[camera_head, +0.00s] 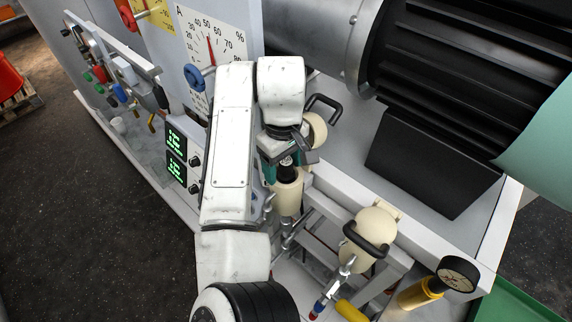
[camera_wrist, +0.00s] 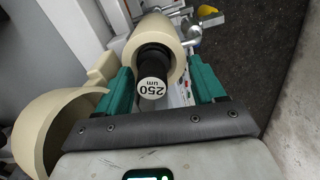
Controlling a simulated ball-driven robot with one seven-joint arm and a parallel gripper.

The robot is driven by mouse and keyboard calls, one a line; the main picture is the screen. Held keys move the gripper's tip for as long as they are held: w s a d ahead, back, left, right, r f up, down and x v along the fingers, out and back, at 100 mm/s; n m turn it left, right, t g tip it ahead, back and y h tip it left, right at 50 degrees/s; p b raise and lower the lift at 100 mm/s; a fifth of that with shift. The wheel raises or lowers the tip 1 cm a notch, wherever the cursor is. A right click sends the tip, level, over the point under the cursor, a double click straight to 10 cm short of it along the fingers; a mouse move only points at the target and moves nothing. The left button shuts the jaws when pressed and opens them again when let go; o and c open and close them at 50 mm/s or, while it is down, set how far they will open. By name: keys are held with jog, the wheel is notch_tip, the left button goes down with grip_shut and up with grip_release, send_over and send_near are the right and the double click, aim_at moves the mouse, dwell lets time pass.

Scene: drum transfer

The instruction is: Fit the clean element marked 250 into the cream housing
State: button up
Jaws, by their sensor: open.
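The cream housing (camera_wrist: 152,28) stands with its round mouth open towards the wrist camera; its tube also shows in the head view (camera_head: 287,196) below my gripper. A black element with a white end label reading 250 um (camera_wrist: 151,88) sits in that mouth, its labelled end sticking out. How deep it sits is hidden. My gripper (camera_wrist: 160,66) is open, with its green fingers on either side of the element and apart from it. In the head view my gripper (camera_head: 286,160) is over the housing, partly hidden by my arm. A cream lid (camera_wrist: 42,126) hangs open beside the housing.
A second cream housing (camera_head: 376,225) with a black handle is closed, to the right. A pressure gauge (camera_head: 458,273) and a yellow-banded cylinder (camera_head: 417,293) are at lower right. A large dark motor (camera_head: 450,90) fills the back right. Valves and a dial panel (camera_head: 211,40) stand behind my arm.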

notch_tip(320, 180, up, 12)
jog(key=shift+w+d+f, duration=0.2)
jog(key=shift+d+f, duration=0.05)
jog(key=shift+d, duration=0.05)
dwell(0.6)
